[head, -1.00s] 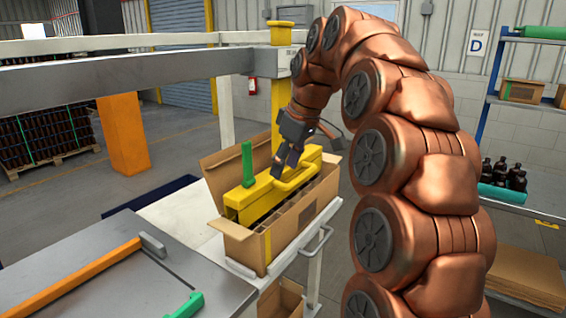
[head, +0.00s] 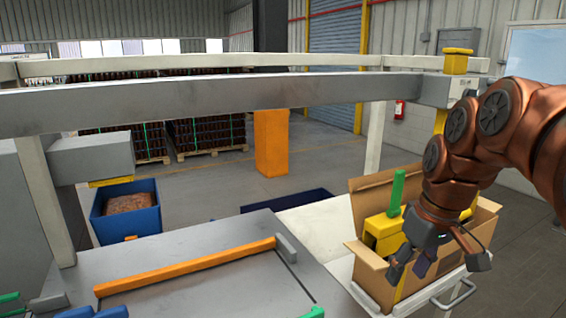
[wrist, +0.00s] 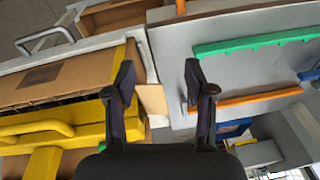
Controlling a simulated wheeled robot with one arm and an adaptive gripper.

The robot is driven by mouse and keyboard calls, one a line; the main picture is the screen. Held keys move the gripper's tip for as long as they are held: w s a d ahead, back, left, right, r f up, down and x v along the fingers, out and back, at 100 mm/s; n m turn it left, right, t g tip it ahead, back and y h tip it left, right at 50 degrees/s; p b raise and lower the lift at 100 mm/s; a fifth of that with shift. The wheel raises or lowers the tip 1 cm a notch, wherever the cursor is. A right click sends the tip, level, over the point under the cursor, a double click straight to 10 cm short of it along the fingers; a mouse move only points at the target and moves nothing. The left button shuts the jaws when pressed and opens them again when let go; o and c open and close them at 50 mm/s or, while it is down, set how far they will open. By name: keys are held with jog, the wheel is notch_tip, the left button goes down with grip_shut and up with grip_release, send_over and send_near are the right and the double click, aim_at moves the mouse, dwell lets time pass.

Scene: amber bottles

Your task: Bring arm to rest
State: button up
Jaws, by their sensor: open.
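My gripper (head: 412,262) hangs at the right of the head view, in front of the open cardboard box (head: 371,275). Its fingers are apart with nothing between them. In the wrist view my gripper (wrist: 160,85) shows two dark fingers spread over the gap between the box (wrist: 75,80) and the grey machine table (wrist: 215,30). The yellow tool with a bar handle (head: 383,232) and a green upright grip (head: 396,192) sits in the box. My arm partly hides the box and tool in the head view.
The box stands on a white cart (head: 325,228). An orange bar (head: 190,265) lies along the grey table. A grey beam (head: 220,105) crosses above. A blue bin (head: 125,212) and an orange post (head: 271,143) stand behind on the floor.

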jog(key=s+a+f+m+g, duration=0.1)
jog(key=s+a+f+m, duration=0.1)
jog(key=s+f, duration=0.6)
jog(key=s+a+f+m+g+h, duration=0.1)
jog(key=s+f, duration=0.6)
jog(key=s, duration=0.7)
jog(key=shift+s+a+f+m+g+h, duration=0.3)
jog(key=shift+s+a+f+m+g, duration=0.1)
jog(key=shift+a+g, duration=0.15)
